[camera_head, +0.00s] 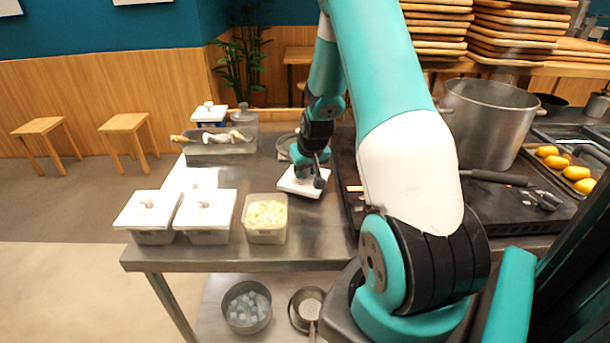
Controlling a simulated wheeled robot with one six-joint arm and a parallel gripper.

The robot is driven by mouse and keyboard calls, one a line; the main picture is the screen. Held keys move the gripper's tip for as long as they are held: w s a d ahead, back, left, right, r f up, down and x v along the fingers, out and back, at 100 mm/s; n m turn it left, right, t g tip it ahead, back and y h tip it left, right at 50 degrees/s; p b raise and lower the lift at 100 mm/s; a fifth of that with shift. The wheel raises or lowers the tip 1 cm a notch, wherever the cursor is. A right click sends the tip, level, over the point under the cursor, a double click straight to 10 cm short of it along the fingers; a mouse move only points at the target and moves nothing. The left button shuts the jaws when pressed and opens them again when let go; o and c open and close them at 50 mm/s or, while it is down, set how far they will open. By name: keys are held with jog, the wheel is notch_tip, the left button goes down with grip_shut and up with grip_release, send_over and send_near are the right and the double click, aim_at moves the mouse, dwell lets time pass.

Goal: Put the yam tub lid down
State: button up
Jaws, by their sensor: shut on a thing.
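The white yam tub lid (297,186) is under my gripper (306,174), to the right of the tubs, close to the steel counter. I cannot tell whether it touches the counter. My gripper is shut on the lid from above, and its fingers partly hide the lid's top. An open tub of pale yellow cubes (266,234), which looks like the yam tub, stands at the counter's front, left of and nearer than the lid.
Two lidded tubs (147,212) (206,211) stand left of the open tub on the steel counter (225,257). A long tray (215,149) lies behind. A black griddle (346,170) and a large pot (487,125) are to the right. Some counter around the lid is bare.

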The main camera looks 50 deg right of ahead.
jog(key=shift+f, duration=1.2)
jog(key=shift+f, duration=0.1)
jog(key=o, duration=0.9)
